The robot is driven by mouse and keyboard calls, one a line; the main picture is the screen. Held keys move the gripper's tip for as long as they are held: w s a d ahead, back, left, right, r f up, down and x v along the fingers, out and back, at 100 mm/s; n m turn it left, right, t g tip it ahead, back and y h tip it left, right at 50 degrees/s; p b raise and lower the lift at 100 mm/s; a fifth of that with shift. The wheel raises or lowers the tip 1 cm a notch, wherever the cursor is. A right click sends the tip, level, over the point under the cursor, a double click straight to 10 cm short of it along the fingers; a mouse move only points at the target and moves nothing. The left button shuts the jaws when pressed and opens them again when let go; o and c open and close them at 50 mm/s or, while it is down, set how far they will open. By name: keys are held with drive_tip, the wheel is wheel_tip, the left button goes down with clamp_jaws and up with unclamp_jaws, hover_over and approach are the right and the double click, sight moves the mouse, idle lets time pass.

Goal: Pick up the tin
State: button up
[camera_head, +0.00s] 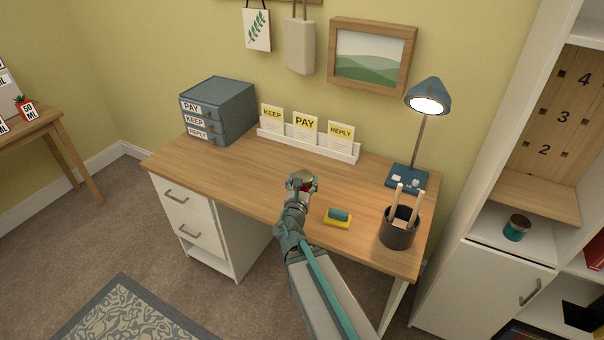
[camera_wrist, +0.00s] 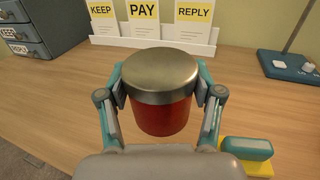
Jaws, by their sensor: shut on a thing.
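A red tin with a brushed metal lid (camera_wrist: 160,100) stands upright between the fingers of my gripper (camera_wrist: 162,98) in the wrist view. Both fingers press on its sides, and my gripper is shut on it. In the head view my gripper (camera_head: 302,184) is over the middle of the desk, and the tin (camera_head: 303,175) is mostly hidden by it. I cannot tell whether the tin's base touches the desk.
On the wooden desk (camera_head: 245,180), a yellow and teal block (camera_head: 338,217) lies right of my gripper. A dark pen cup (camera_head: 399,232) and a blue lamp (camera_head: 407,178) stand farther right. A white card rack (camera_head: 308,142) and grey drawers (camera_head: 219,108) stand behind. The desk's left middle is clear.

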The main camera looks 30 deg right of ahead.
sight(304, 183)
drive_tip(key=shift+s+a+r+p, duration=0.2)
drive_tip(key=shift+s+r+p, duration=0.3)
drive_tip(key=shift+p, duration=1.45)
drive_tip(key=shift+s+a+r+p, duration=0.15)
drive_tip(key=shift+s+r+p, duration=0.3)
drive_tip(key=shift+p, duration=1.5)
drive_tip(key=s+p, duration=0.2)
drive_tip(key=shift+a+r+p, duration=0.35)
drive_tip(key=shift+r, duration=0.05)
drive_tip(key=s+p, duration=0.1)
drive_tip(key=p, duration=0.1)
drive_tip(key=s+p, duration=0.1)
drive_tip(key=p, duration=0.1)
drive_tip(key=shift+a+r, duration=0.15)
drive_tip(key=shift+a, duration=0.15)
